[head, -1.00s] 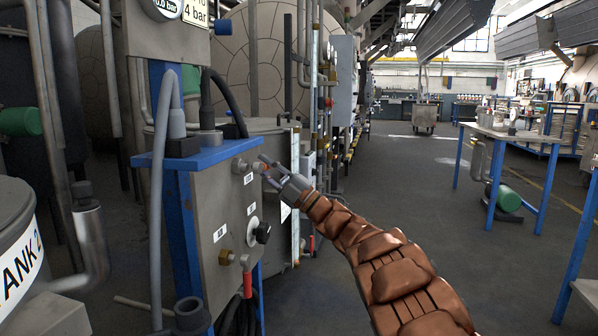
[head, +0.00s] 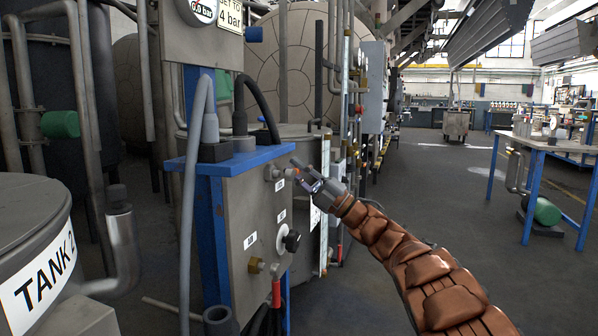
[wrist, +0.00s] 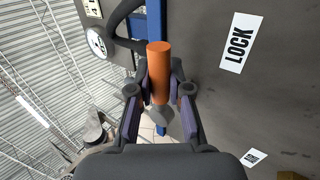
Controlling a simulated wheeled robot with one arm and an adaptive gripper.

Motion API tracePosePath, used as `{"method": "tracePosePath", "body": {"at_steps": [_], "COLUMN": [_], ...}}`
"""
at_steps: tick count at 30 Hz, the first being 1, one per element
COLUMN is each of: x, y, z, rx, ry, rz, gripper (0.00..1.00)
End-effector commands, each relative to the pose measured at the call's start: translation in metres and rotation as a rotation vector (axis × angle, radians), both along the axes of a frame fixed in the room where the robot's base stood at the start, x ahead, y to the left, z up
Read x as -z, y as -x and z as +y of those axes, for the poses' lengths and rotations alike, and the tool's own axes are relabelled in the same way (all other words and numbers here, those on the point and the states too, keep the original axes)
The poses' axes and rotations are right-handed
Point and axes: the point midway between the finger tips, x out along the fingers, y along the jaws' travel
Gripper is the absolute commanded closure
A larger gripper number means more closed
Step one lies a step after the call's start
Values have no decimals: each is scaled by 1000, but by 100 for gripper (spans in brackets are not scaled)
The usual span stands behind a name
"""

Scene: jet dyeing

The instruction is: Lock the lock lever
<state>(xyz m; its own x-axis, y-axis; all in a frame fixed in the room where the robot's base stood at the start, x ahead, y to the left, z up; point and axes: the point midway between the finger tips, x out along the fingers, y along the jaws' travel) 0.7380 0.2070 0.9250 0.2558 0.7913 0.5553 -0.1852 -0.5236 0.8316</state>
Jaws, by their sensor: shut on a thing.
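The lock lever (wrist: 159,72) is an orange cylinder in the middle of the wrist view, beside a white LOCK label (wrist: 237,42) on a grey panel. My gripper (wrist: 160,95) is shut on the lever, with a dark finger on each side of it. In the head view my gripper (head: 305,175) is at the upper right part of the grey control panel (head: 236,215). Only a small orange bit of the lever (head: 296,171) shows there, and the fingers hide most of it.
Lower on the panel are a black knob (head: 291,241), a brass fitting (head: 256,265) and a red handle (head: 276,292). A tank marked TANK 2 (head: 30,225) stands at left. A blue-legged table (head: 540,150) is at right, with open floor before it.

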Motion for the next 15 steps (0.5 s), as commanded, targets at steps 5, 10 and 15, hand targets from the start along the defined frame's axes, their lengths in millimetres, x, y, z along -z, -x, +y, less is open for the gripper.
{"method": "tracePosePath", "body": {"at_steps": [5, 10, 15], "x": [-1, -1, -1], "y": [0, 0, 0], "z": [0, -1, -1], "rx": [2, 1, 1], "ry": [-1, -1, -1], "rz": [-1, -1, -1], "gripper": [72, 56, 56]}}
